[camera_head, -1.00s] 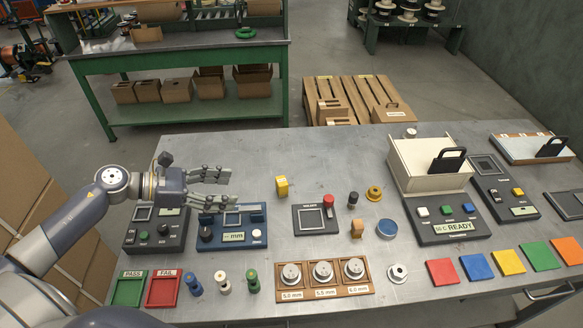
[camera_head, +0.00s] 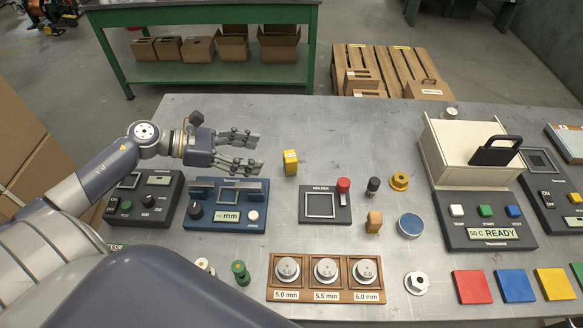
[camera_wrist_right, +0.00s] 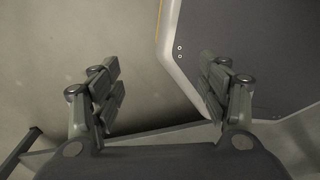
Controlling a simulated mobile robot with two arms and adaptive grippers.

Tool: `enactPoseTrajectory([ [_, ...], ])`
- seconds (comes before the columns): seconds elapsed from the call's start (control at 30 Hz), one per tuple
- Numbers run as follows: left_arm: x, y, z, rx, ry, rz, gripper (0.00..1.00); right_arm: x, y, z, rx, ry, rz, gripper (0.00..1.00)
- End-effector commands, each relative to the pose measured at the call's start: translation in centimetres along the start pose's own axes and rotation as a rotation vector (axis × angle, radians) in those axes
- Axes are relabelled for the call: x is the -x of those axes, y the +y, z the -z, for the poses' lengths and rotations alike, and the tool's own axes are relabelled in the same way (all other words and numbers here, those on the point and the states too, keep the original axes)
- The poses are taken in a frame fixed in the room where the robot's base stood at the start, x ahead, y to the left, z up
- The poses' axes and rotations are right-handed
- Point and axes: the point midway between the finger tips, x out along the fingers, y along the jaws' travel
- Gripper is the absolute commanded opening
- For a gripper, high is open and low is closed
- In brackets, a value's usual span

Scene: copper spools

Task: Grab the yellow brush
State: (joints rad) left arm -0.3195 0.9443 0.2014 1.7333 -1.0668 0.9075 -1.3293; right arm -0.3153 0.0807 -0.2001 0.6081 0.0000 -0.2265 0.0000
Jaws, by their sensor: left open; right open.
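A small yellow block-shaped thing (camera_head: 290,162), which I take for the yellow brush, stands on the grey metal table (camera_head: 330,125) in the head view. Its bristles cannot be made out. My left gripper (camera_head: 257,154) is open and empty just left of it, above the back of the blue mm gauge, fingers pointing right. A gap shows between the fingertips and the yellow thing. My right gripper (camera_wrist_right: 158,85) is open and empty in the right wrist view, with floor beyond it.
The blue gauge (camera_head: 228,216) and a dark device (camera_head: 145,205) lie below the left gripper. A framed tool (camera_head: 325,205) with a red knob is right of the yellow thing. A wooden weight tray (camera_head: 327,258) is in front. The table behind is clear.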

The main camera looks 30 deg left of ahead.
Motion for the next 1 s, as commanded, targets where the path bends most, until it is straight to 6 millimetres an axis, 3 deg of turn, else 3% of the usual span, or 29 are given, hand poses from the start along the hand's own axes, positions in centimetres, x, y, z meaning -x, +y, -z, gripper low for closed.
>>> enactPoseTrajectory([
  [0.03, -0.4, 0.0, 0.9, 0.0, 0.0, 0.0, 0.6, -1.0, 0.0, -0.1, 0.0, 0.0, 0.0, 0.7],
  [0.13, -0.6, 0.0, 1.3, 0.0, -0.001, 0.0, 0.6, -1.4, 0.1, 0.3, 0.0, 0.008, -0.001, 0.7],
  [0.43, -3.9, 0.1, 0.9, 0.0, -0.004, -0.001, 0.6, -0.4, 0.4, 3.2, 0.0, 0.053, -0.005, 0.7],
  [0.77, -6.6, 0.1, 0.9, 0.0, -0.002, -0.001, 0.6, 0.3, 0.3, 2.4, 0.0, 0.037, -0.004, 0.7],
  [1.0, -10.0, 0.2, 0.7, 0.002, -0.004, -0.001, 0.6, 2.1, 0.2, 1.7, 0.0, 0.026, -0.002, 0.7],
])
